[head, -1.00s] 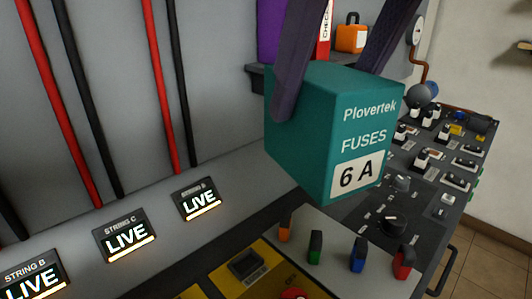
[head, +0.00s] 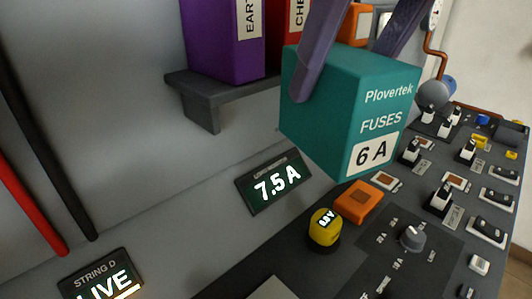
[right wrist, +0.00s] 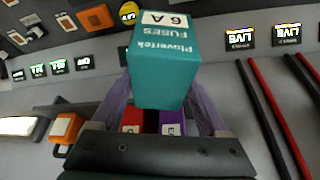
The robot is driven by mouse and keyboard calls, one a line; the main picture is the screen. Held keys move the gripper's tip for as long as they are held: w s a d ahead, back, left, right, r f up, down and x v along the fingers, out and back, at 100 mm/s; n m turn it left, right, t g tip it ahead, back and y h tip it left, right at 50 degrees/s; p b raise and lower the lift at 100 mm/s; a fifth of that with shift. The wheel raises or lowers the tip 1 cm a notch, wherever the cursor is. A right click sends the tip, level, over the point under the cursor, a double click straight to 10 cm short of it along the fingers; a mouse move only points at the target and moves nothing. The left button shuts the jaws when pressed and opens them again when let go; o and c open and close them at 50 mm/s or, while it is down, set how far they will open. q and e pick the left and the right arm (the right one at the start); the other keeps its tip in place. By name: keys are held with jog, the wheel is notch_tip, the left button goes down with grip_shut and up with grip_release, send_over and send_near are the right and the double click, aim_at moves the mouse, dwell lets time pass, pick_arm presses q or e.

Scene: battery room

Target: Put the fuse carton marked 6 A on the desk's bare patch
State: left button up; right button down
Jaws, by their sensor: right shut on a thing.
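The teal fuse carton (head: 345,115) marked "Plovertek FUSES 6 A" hangs in the air above the desk, slightly tilted in the head view. My right gripper (head: 343,72) is shut on it, one dark purple finger on each side. In the right wrist view, the carton (right wrist: 163,62) sits between the fingers of my right gripper (right wrist: 162,98). The desk (head: 290,245) is a dark sloping console full of switches. I cannot make out which part is its bare patch; the carton hides some of the surface. My left gripper is not in view.
A grey wall shelf (head: 205,105) with purple (head: 222,40) and red (head: 285,35) binders is left of the carton. Below are a 7.5 A display (head: 275,183), a yellow knob (head: 325,228) and an orange block (head: 358,203). Switches crowd the right; a dark strip lies front left.

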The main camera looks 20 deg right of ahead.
aim_at(318, 104)
jog(key=shift+n+y, duration=0.4)
jog(key=shift+n, duration=0.5)
jog(key=x, duration=0.2)
jog(key=b+x, duration=0.1)
jog(key=x, duration=0.2)
jog(key=shift+w, duration=0.45)
jog(key=shift+n, duration=0.8)
jog(key=shift+w+d+f+b, duration=0.25)
jog(key=shift+f+b, duration=0.5)
jog(key=shift+f, duration=3.4)
jog(key=shift+w+d+f+b, duration=0.3)
jog(key=shift+f+b, duration=0.5)
jog(key=shift+f, duration=3.35)
jog(key=shift+w+d+f+b, duration=0.25)
jog(key=shift+f+b, duration=0.5)
jog(key=shift+f, duration=3.4)
jog(key=shift+f, duration=0.1)
jog(key=shift+f, duration=0.1)
grip_release()
jog(key=shift+g, duration=0.3)
